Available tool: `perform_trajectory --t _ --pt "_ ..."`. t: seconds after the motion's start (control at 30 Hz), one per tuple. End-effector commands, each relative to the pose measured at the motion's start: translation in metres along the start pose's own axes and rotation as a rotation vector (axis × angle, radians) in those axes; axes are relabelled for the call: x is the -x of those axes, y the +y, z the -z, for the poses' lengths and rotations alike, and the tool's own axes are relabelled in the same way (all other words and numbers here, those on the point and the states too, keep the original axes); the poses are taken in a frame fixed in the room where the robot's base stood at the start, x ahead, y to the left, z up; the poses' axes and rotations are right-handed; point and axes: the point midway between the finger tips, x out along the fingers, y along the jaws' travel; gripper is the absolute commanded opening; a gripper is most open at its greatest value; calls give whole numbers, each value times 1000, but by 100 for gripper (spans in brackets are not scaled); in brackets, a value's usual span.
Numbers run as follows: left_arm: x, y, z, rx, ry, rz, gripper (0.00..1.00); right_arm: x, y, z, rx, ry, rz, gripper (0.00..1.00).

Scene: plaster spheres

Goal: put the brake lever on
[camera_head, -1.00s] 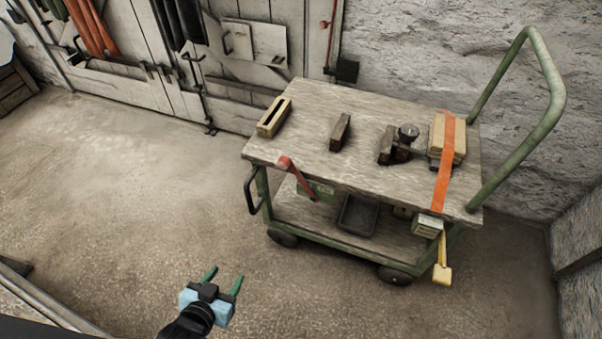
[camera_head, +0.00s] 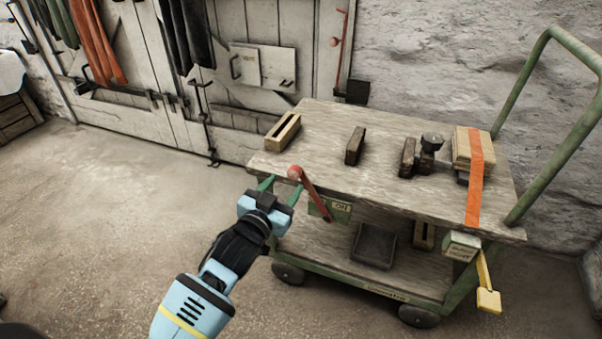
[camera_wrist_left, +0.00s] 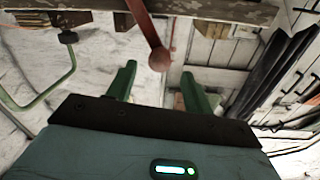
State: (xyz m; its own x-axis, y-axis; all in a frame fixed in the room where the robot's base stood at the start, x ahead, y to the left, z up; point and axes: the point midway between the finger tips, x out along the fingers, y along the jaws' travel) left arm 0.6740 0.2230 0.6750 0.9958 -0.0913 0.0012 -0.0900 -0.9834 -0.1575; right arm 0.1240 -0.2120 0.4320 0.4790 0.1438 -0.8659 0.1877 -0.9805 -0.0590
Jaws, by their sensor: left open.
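The brake lever (camera_head: 311,194) is a red bar with a round red knob (camera_head: 294,172), rising up and left from a green box (camera_head: 334,209) on the cart's front edge. My left gripper (camera_head: 281,187) is open, its two green fingers pointing up at the knob. In the left wrist view the lever (camera_wrist_left: 146,27) hangs into the picture and its knob (camera_wrist_left: 160,60) sits between or just beyond the fingertips (camera_wrist_left: 158,70). I cannot tell whether they touch. My right gripper is not in view.
The wooden-topped cart (camera_head: 320,130) carries a slotted block (camera_head: 283,131), dark blocks and a strapped stack (camera_head: 474,150). A yellow handle (camera_head: 487,295) hangs at its right. A dark tray (camera_head: 374,246) lies on the lower shelf. The floor at left is clear.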

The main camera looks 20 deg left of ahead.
Motion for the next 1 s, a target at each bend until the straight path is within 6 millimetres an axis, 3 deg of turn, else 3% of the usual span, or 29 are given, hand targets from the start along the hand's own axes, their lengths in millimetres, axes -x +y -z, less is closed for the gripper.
perform_trajectory --t 0.6,1.0 --pt "-70 1 -2 1 -1 -1 52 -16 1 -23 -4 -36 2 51" --pt "-77 1 0 1 -1 -1 52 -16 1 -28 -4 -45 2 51"
